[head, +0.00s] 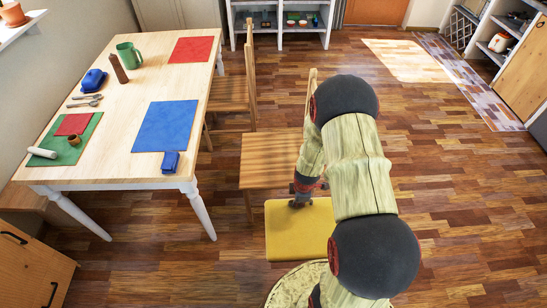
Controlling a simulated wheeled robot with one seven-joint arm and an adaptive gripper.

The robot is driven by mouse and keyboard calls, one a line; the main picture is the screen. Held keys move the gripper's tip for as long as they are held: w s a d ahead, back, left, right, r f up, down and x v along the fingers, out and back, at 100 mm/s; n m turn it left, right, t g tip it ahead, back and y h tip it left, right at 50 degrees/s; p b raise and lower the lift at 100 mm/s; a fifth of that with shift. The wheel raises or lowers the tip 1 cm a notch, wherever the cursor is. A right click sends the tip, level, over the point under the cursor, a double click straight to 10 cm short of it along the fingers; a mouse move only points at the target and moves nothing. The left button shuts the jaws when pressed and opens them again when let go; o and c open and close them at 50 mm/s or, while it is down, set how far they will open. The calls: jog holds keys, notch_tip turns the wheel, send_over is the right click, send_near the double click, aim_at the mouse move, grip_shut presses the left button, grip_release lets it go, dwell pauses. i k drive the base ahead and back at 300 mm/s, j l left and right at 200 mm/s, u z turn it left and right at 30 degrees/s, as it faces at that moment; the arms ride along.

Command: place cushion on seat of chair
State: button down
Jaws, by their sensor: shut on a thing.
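A flat yellow cushion (290,238) is in the lower middle of the head view, in front of the near wooden chair. My gripper (297,204) is shut on the cushion at its far edge; the fingertips are partly hidden. The near chair has a slatted wooden seat (268,160), which is bare where I see it. My arm hides the seat's right side and most of the backrest. The cushion's far edge appears close to the seat's near edge in the picture. I cannot tell its height from this view.
A light wooden table (135,110) with mats, a green pitcher (129,54) and blue cloths stands left of the chair. A second wooden chair (232,92) stands behind. A round patterned rug (290,287) lies at the bottom. The floor to the right is clear.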

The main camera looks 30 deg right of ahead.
aim_at(275, 161)
jog(key=i+l, duration=0.15)
jog(key=i, duration=0.5)
jog(key=i+l, duration=0.1)
jog(key=i, duration=0.6)
jog(key=k+l, duration=0.1)
jog(key=k, duration=0.25)
jog(key=i+j, duration=0.1)
jog(key=i, duration=0.4)
